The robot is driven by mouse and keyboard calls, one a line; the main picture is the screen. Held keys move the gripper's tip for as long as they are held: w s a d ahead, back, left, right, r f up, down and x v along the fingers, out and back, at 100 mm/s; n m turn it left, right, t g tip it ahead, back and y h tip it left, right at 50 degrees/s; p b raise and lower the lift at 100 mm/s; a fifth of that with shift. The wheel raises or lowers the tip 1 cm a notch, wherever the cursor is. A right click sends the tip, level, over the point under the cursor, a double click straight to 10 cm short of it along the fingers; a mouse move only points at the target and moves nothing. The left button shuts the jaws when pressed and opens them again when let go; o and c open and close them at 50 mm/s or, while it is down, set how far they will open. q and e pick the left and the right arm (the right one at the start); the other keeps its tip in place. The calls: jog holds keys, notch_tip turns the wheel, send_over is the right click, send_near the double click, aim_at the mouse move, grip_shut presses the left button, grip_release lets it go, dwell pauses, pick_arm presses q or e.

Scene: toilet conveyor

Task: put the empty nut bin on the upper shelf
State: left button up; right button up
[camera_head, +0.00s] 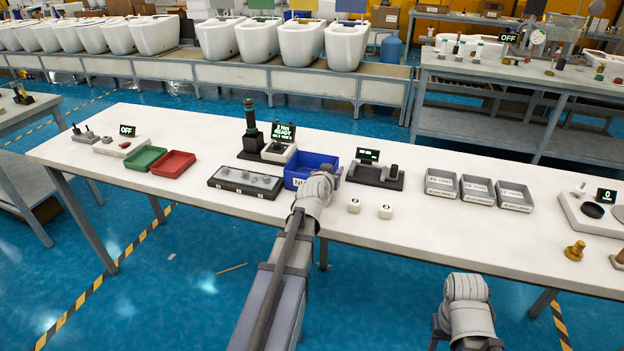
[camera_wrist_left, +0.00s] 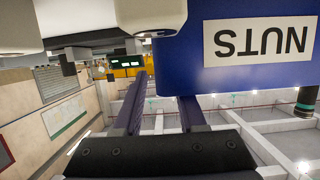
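The blue nut bin (camera_head: 306,164) stands on the white table near its middle, with no nuts visible in the part of its inside that shows. Its NUTS label (camera_wrist_left: 262,40) appears upside down in the left wrist view, close to the camera. My left gripper (camera_head: 326,174) is at the bin's right front side. In the left wrist view, the fingers (camera_wrist_left: 164,100) are apart with a visible gap. One finger passes behind the bin's labelled front and the other is beside its edge. My right gripper is not visible; only part of that arm shows at the lower right. I cannot make out an upper shelf.
A black tray (camera_head: 246,181) is close on the bin's left, and a dark device with a display (camera_head: 376,173) on its right. Red (camera_head: 173,163) and green bins stand left, several grey bins (camera_head: 478,190) right.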

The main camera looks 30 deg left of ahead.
pick_arm(q)
jog(key=shift+x, duration=0.95)
jog(key=shift+s, duration=0.1)
grip_shut()
dwell(0.5)
